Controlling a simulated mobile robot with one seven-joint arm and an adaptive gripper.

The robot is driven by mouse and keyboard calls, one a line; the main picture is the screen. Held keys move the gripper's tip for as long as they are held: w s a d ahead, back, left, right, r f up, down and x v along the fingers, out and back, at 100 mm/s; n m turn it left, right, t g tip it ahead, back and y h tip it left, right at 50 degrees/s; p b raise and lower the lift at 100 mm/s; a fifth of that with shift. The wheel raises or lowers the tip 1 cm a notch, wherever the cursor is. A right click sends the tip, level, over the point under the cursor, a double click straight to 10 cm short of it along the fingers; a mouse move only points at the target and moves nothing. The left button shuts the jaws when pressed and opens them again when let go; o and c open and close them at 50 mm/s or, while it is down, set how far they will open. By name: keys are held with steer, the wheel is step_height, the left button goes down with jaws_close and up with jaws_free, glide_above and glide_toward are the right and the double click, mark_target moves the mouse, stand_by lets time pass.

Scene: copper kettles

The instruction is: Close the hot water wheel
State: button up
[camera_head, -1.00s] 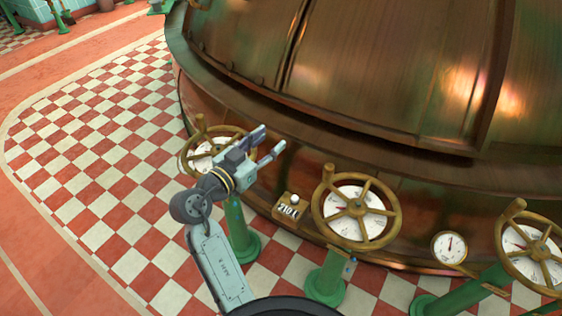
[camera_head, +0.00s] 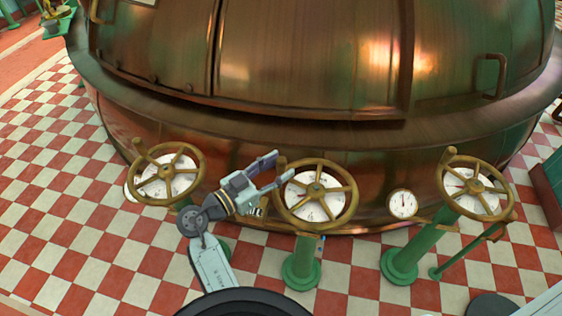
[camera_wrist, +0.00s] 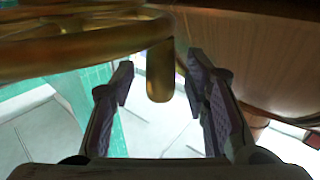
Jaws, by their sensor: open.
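Three brass hand wheels stand on green posts before the copper kettle: a left wheel (camera_head: 167,174), a middle wheel (camera_head: 316,196) and a right wheel (camera_head: 474,185). I cannot read which is the hot water wheel. My gripper (camera_head: 283,167) is open at the upper left rim of the middle wheel. In the wrist view, a brass wheel rim (camera_wrist: 70,45) crosses the upper left, and its handle peg (camera_wrist: 160,75) points down between the open fingers of my gripper (camera_wrist: 160,85). Gaps show on both sides of the peg. Contact is not visible.
The copper kettle (camera_head: 310,60) fills the space behind the wheels. A small round gauge (camera_head: 402,204) sits between the middle and right wheels. A green post (camera_head: 302,265) stands under the middle wheel. Checkered floor (camera_head: 60,215) is open at the left.

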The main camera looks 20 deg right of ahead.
steer(key=shift+x, duration=0.8)
steer(key=shift+c, duration=0.3)
jaws_close()
